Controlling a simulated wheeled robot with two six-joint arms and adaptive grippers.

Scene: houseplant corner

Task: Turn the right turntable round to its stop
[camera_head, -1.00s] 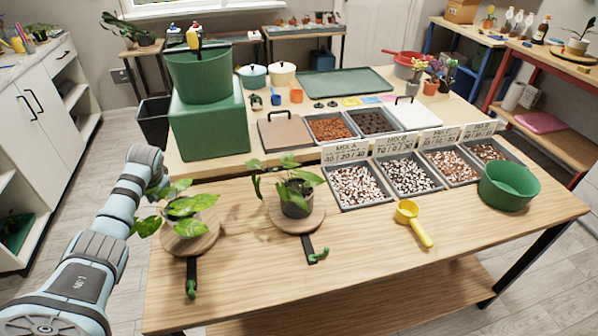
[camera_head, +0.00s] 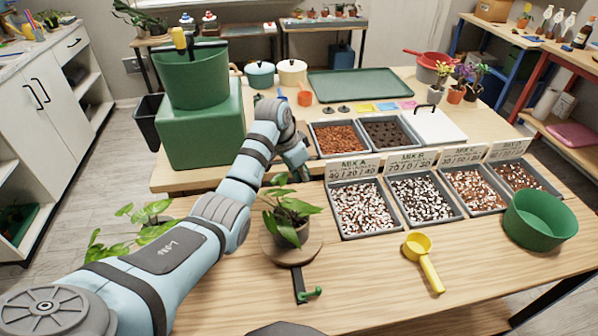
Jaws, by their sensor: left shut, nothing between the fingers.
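The right turntable (camera_head: 268,249) is a round wooden disc on the near bench, bearing a dark pot (camera_head: 291,233) with a leafy plant (camera_head: 296,207). A black strip with a green hooked end (camera_head: 312,293) extends from it towards the front. My left arm reaches across from the left. Its gripper (camera_head: 303,174) is shut and empty, behind the right plant and apparently above the bench, partly hidden by the arm's wrist; I see no contact. The left turntable is hidden behind my arm; only leaves of its plant (camera_head: 150,232) show. My right gripper is not in view.
Mix trays (camera_head: 352,236) stand right of the turntable, with a yellow scoop (camera_head: 424,262) in front and a green bowl (camera_head: 540,220) at far right. A green block (camera_head: 205,135) carrying a green tub (camera_head: 192,80) stands behind my arm.

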